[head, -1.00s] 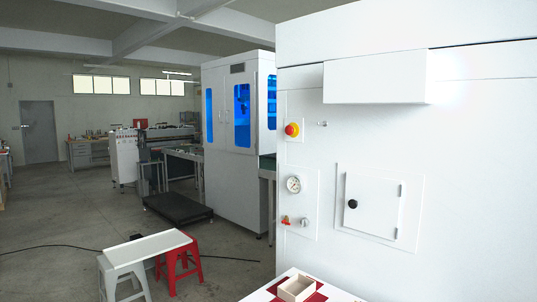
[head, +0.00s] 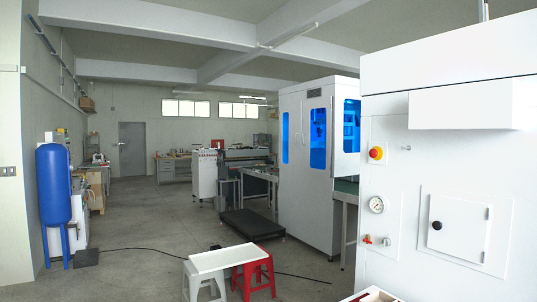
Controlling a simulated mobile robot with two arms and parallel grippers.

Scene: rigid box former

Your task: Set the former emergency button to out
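The emergency button (head: 376,153) is a red knob on a yellow base, on the white front panel of the former (head: 400,210) at the right of the head view. Whether it is pressed in or out is too small to tell. A small silver switch (head: 407,148) sits to its right. A round gauge (head: 376,205) and a red-handled valve (head: 367,240) are below it. Neither of my grippers is in view.
A white-topped bench (head: 222,259) and a red stool (head: 262,265) stand on the floor left of the former. A low black platform (head: 248,225) and a white cabinet (head: 305,200) with blue windows stand behind. A dark cable crosses the floor. Open floor lies at the left.

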